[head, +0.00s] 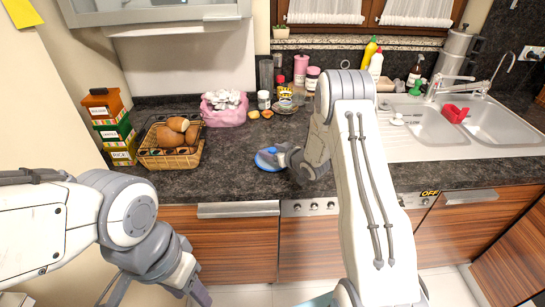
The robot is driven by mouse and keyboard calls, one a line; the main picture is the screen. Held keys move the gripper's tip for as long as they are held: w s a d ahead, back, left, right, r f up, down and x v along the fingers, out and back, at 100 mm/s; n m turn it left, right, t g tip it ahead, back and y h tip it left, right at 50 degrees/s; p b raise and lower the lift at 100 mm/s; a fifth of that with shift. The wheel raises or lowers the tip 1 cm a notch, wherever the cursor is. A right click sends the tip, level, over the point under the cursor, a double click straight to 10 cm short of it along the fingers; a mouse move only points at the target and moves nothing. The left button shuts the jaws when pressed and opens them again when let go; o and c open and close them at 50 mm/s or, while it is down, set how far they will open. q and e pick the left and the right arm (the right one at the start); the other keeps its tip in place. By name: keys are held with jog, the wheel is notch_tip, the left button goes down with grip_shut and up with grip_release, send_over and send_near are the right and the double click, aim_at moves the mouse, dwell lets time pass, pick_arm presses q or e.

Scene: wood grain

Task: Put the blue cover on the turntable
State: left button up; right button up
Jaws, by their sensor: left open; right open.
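A small round blue object (265,160), likely the blue cover, lies on the dark countertop (225,175) near its front edge. My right gripper (280,157) is at its right side, and its fingers hide part of it. I cannot tell whether the fingers touch it. My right gripper is open. My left gripper (200,296) hangs low at the bottom, in front of the cabinets and away from the counter; it is open and empty. I cannot make out a turntable for certain; a small dark round base under jars (285,106) stands at the back of the counter.
A wicker basket of bread (170,158) and stacked orange and green boxes (108,125) stand at the left. A pink bag (224,117) is behind. The sink (430,125) with a red item (453,113) is at the right. Counter around the blue object is clear.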

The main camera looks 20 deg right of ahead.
grip_shut()
jog(key=shift+r, duration=0.1)
